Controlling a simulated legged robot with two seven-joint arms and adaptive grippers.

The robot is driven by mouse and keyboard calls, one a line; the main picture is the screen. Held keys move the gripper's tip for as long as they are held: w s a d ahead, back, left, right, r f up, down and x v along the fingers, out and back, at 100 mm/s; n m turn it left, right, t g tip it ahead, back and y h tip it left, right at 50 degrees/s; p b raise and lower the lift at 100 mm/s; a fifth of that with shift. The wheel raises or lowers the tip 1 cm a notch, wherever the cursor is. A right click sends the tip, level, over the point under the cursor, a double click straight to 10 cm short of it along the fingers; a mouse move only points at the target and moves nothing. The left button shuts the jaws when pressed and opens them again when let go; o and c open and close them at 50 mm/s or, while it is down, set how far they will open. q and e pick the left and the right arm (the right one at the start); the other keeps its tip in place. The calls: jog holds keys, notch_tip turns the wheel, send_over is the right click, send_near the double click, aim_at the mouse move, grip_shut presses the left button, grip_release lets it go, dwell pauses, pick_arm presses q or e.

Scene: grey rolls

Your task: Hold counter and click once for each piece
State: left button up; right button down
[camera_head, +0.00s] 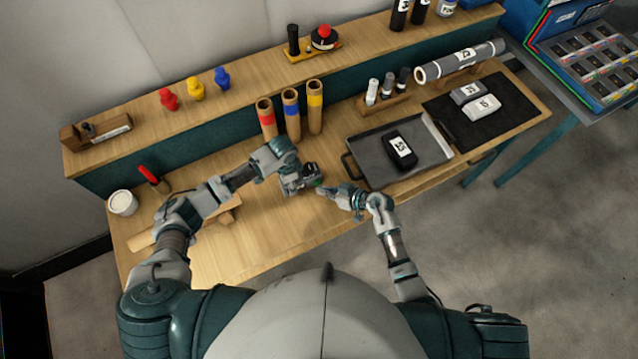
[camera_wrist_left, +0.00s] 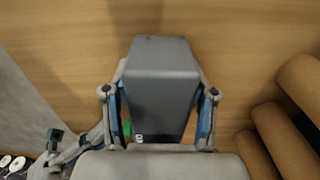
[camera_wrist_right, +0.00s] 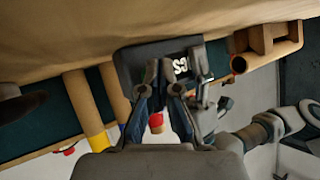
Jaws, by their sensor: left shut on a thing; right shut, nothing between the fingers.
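The counter, a dark grey box, is held in my left gripper (camera_head: 300,184) above the table's front middle. In the left wrist view the counter (camera_wrist_left: 162,75) sits between both fingers, with a small green spot low on its left. In the right wrist view the counter (camera_wrist_right: 135,68) shows a dark face with a white-marked display, partly hidden by my right fingers. My right gripper (camera_head: 325,190) is shut and empty, close beside the counter. Its fingertips show in front of the counter in the right wrist view (camera_wrist_right: 164,75); whether they touch it I cannot tell.
A tray (camera_head: 432,138) holds a dark labelled block (camera_head: 400,150). A black mat (camera_head: 510,105) carries two grey labelled blocks and a labelled roll (camera_head: 455,62) lies behind it. Three banded tubes (camera_head: 290,115) stand behind my grippers. Red, yellow and blue pawns (camera_head: 195,88) stand on the shelf.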

pick_arm(q)
jog(key=shift+s+f, duration=0.2)
pick_arm(e)
jog(key=shift+s+d, duration=0.25)
jog(key=shift+s, duration=0.25)
jog(key=shift+s+d, duration=0.4)
jog(key=shift+s, duration=0.35)
jog(key=shift+s+d, duration=0.45)
jog(key=shift+s, duration=0.25)
jog(key=shift+s+d, duration=0.4)
jog(key=shift+s, duration=0.35)
pick_arm(q)
jog(key=o, duration=1.5)
jog(key=shift+w, duration=0.1)
jog(key=shift+w+r, duration=0.1)
pick_arm(e)
jog(key=shift+w, duration=0.1)
